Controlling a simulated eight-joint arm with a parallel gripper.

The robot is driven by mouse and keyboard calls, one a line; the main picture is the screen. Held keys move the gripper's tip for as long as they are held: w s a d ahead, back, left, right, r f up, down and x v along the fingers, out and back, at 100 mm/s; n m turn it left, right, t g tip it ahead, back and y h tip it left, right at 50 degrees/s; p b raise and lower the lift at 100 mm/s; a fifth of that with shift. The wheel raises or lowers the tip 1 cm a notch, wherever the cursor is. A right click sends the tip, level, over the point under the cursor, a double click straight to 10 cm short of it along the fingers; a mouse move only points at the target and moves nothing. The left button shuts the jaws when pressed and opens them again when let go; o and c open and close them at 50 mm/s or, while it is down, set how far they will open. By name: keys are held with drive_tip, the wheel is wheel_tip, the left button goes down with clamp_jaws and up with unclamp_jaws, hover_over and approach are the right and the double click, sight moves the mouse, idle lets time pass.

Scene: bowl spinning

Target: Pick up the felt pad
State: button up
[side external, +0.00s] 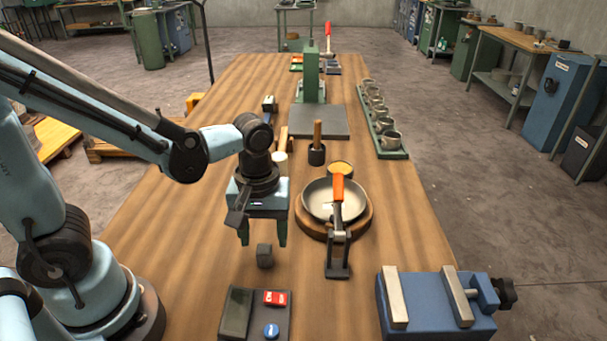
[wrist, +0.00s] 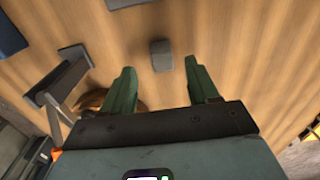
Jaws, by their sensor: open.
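The felt pad (side external: 264,256) appears as a small dark grey block on the wooden table, left of the pan stand. My gripper (side external: 263,239) hangs above and around the line of the pad, with its two green fingers open and pointing down. In the wrist view the pad (wrist: 161,55) lies just beyond the fingertips, roughly midway between them. Nothing is held between the fingers (wrist: 160,72). I cannot tell the exact height of the fingertips over the pad.
A control box (side external: 238,312) with red and blue buttons is in front. A blue vise (side external: 432,308) stands front right. Cups fill a green tray (side external: 397,154).

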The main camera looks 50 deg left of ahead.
sight(264, 249)
drive_tip(key=shift+a+f, duration=0.1)
drive_tip(key=shift+f, duration=2.15)
drive_tip(key=shift+s, duration=0.1)
drive_tip(key=c, duration=1)
drive_tip(key=shift+r, duration=0.1)
drive_tip(key=shift+r, duration=0.4)
wheel_tip(264, 249, up, 3)
drive_tip(key=shift+r, duration=0.1)
drive_tip(key=s+d+r, duration=0.2)
drive_tip(key=d, duration=0.1)
drive_tip(key=s+d+r, duration=0.2)
drive_tip(key=s, duration=0.1)
drive_tip(key=s+d+r, duration=0.2)
drive_tip(key=d, duration=0.1)
drive_tip(key=shift+s+d+r, duration=0.35)
drive_tip(key=shift+r, duration=0.05)
